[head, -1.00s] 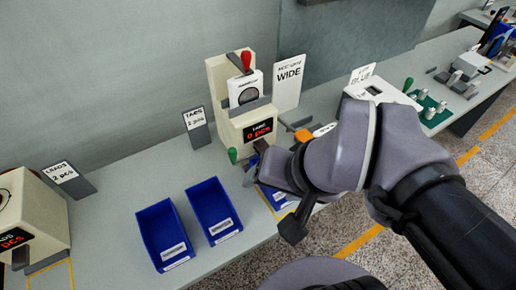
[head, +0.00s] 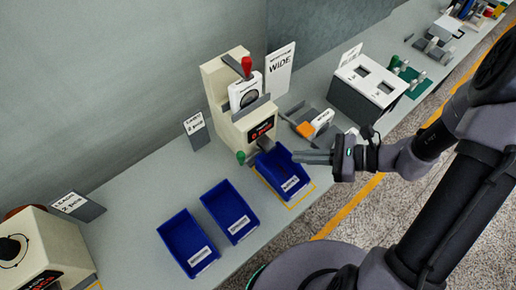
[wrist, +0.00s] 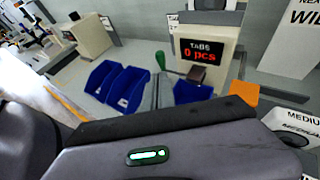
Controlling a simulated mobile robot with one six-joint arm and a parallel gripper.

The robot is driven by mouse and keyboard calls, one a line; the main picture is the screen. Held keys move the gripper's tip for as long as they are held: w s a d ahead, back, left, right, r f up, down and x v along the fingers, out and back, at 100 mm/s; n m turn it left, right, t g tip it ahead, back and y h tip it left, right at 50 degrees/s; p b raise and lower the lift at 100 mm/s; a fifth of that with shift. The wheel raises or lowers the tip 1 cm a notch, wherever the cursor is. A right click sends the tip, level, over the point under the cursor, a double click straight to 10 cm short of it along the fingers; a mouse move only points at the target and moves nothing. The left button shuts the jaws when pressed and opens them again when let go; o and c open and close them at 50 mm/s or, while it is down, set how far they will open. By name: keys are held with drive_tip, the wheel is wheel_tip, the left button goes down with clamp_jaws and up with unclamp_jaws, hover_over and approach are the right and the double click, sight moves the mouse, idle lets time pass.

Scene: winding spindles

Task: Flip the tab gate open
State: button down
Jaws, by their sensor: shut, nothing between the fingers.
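The cream tabs dispenser (head: 226,92) stands at the back of the bench, with a red-topped lever and a dark display. In the wrist view the display (wrist: 199,52) reads "TABS 0 pcs". A dark grey chute piece (head: 265,143) juts from its front; I cannot tell clearly whether the gate there is up or down. A green knob (head: 241,157) sits at its left, also visible in the wrist view (wrist: 160,60). A blue bin (head: 280,170) stands below the chute. My gripper (head: 297,157) is shut and empty, pointing left near the bin's right side.
Two blue bins (head: 187,242) (head: 229,211) stand to the left. A grey holder with an orange block (head: 304,129) and a white box (head: 367,88) lie to the right. A leads dispenser (head: 35,250) is at the far left. Bench front is mostly clear.

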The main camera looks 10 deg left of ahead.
sight(244, 156)
drive_tip(key=b+x, duration=0.4)
drive_tip(key=x, duration=1)
